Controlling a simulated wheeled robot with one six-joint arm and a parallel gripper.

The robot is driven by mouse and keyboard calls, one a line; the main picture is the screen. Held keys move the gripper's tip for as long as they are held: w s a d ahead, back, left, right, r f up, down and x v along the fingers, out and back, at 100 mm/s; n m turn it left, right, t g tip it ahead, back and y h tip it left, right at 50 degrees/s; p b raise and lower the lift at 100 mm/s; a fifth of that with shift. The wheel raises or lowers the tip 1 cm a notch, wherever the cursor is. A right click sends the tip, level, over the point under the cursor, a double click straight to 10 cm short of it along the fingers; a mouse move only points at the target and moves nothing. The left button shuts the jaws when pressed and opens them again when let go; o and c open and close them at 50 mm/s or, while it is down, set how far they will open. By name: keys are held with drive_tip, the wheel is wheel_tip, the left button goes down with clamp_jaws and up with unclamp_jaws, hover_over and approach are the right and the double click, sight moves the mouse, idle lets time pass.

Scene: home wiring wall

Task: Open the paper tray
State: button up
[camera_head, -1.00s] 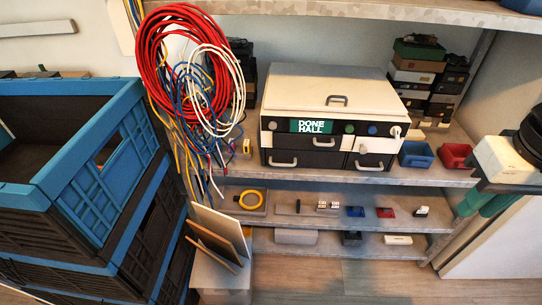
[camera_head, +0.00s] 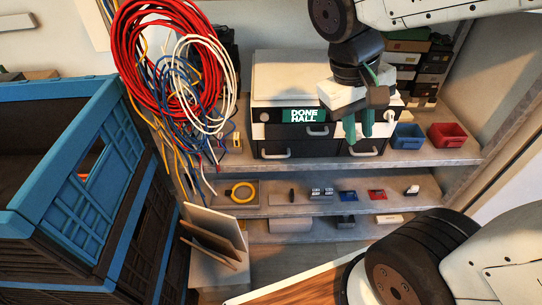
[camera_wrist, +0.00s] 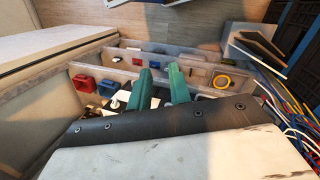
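A white and black machine (camera_head: 280,92) labelled "DONE HALL" stands on the upper shelf. Its front has dark drawers: an upper one (camera_head: 318,132) with a handle, a lower left one (camera_head: 275,154) and a lower right one (camera_head: 367,153). No label shows which is the paper tray; all look shut. My gripper (camera_head: 358,128) hangs at the right part of the machine's front and hides some of it. Its green fingers are apart with nothing seen between them. In the wrist view, my gripper (camera_wrist: 158,82) points toward the shelves, and the machine is mostly hidden.
A blue bin (camera_head: 408,137) and a red bin (camera_head: 446,135) sit right of the machine. Coiled cables (camera_head: 175,65) hang at the left, beside stacked blue and black crates (camera_head: 85,160). Small parts lie on the lower shelf (camera_head: 300,207).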

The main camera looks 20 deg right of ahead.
drive_tip(key=w+f+g+h, duration=0.1)
drive_tip(key=w+f+h, duration=0.45)
drive_tip(key=w, duration=0.35)
drive_tip(key=n+t+h, duration=0.6)
drive_tip(key=n+t, duration=0.1)
drive_tip(key=t, duration=0.3)
approach(276, 157)
drive_tip(key=w+d, duration=0.2)
drive_tip(key=x, duration=0.7)
drive_tip(key=shift+d+f, duration=0.35)
drive_tip(key=shift+f, duration=0.05)
clamp_jaws()
